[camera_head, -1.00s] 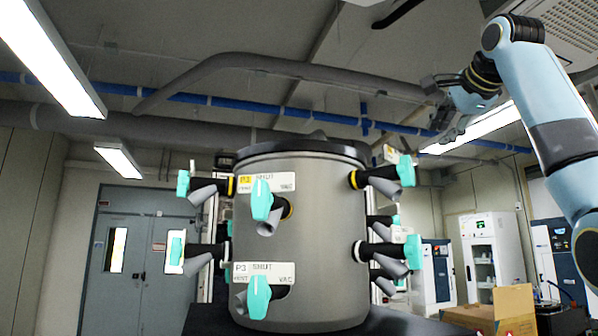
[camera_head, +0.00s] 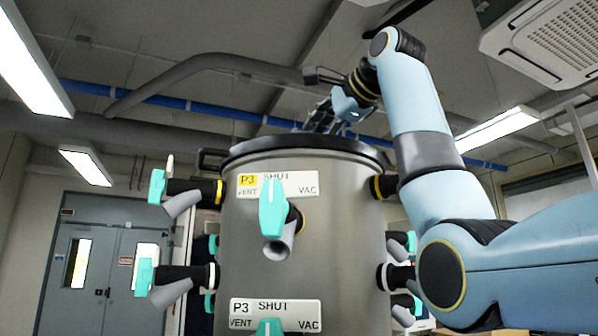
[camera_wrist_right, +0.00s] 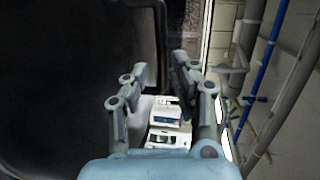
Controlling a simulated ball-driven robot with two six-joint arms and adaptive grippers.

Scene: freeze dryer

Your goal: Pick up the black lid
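The black lid (camera_head: 310,142) lies on top of the grey metal drum (camera_head: 345,230); in the head view I see mainly its rim. A black handle loop (camera_head: 208,160) sticks out at the rim's left. My right gripper (camera_head: 318,122) is above the lid's top, its fingers pointing down and left; contact cannot be told. In the right wrist view my right gripper (camera_wrist_right: 162,68) has its two fingers apart with nothing held between them. A large dark surface, apparently the lid (camera_wrist_right: 65,80), fills the left there. My left gripper is not in view.
Valves with teal handles, such as the front one (camera_head: 272,208), stick out around the drum. My right arm passes close by the drum's right side. Pipes (camera_head: 230,65) run under the ceiling. Grey double doors (camera_head: 105,262) are at the back left.

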